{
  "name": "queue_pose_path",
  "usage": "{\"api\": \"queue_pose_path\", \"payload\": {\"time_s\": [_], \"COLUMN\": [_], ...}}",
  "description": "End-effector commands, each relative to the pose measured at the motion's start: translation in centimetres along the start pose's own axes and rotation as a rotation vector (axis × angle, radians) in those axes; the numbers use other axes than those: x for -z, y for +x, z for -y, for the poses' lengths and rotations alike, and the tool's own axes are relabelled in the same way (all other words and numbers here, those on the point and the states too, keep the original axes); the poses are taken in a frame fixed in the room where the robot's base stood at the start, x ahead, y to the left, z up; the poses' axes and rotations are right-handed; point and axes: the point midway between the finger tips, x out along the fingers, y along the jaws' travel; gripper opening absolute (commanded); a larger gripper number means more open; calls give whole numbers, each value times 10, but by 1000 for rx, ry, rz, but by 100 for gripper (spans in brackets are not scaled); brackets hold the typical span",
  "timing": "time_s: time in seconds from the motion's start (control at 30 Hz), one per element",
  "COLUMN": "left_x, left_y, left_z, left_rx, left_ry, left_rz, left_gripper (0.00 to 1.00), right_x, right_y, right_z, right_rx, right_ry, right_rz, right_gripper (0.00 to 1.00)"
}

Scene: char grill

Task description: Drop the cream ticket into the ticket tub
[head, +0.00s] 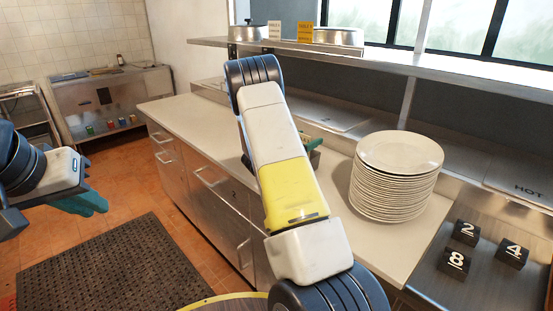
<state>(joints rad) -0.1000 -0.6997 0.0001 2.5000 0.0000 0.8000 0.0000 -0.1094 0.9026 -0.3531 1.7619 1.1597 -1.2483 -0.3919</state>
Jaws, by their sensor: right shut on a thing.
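My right arm crosses the middle of the head view, and the teal tip of my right gripper (313,145) shows behind it over the counter. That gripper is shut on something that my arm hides. I cannot make out for certain which thing is the ticket tub. My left gripper (82,203) hangs at the left over the floor, seen side-on; its opening is unclear.
A tall stack of white plates (398,175) stands on the pale counter (180,112), right of my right arm. Black number blocks (466,233) lie at the lower right. Round metal pots (338,37) sit on the shelf (400,60). A dark mat (110,265) covers the floor.

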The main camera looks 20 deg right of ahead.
Motion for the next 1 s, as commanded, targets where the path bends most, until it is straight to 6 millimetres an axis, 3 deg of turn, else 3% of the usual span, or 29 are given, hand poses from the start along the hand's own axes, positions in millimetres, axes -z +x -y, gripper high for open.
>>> {"api": "queue_pose_path", "payload": {"time_s": [0.43, 0.47, 0.57, 0.83, 1.0], "left_x": [0, 0, 0, 0, 0], "left_y": [0, 0, 0, 0, 0], "left_z": [0, 0, 0, 0, 0], "left_rx": [0, 0, 0, 0, 0], "left_ry": [0, 0, 0, 0, 0], "left_rz": [0, 0, 0, 0, 0], "left_gripper": [13, 13, 13, 13, 13], "right_x": [-10, -10, -10, -10, -11], "right_y": [0, 0, 0, -1, -20], "right_z": [0, 0, 0, 0, 0], "right_rx": [-1, -1, -1, 0, 2], "right_ry": [0, 0, 0, 0, -1], "right_rz": [0, 0, 0, 0, 2], "right_gripper": [39, 80, 99, 100, 100]}}
